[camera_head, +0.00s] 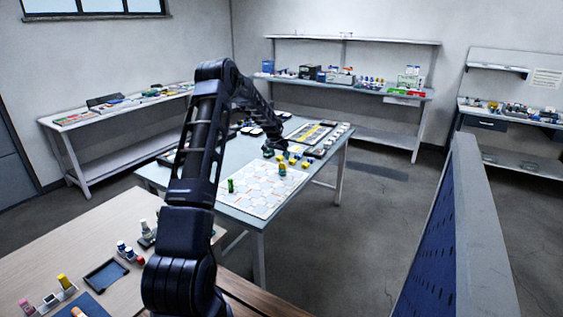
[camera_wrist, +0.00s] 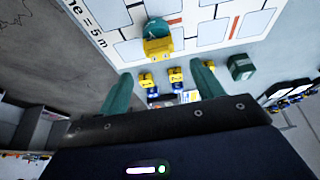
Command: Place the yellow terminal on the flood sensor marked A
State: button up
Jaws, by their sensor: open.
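My gripper (camera_wrist: 162,67) is open, its two teal fingers apart above the table edge; the head view shows it small at the arm's end (camera_head: 271,149). Two small yellow terminals with blue parts, one left (camera_wrist: 147,79) and one right (camera_wrist: 176,75), appear between the fingers in the wrist view, apart from them. A green piece with a yellow part (camera_wrist: 157,38) sits on the white printed mat (camera_wrist: 108,25) beyond the fingertips. In the head view, yellow pieces (camera_head: 293,160) lie near the gripper. I cannot read a letter A on any sensor.
A dark green block (camera_wrist: 241,67) stands right of the fingers in the wrist view. Another green piece (camera_head: 230,185) stands on the mat. A wooden table (camera_head: 60,242) with small bottles is in front left. A blue panel (camera_head: 440,240) rises at right.

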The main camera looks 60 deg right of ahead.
jog(key=shift+v, duration=2.15)
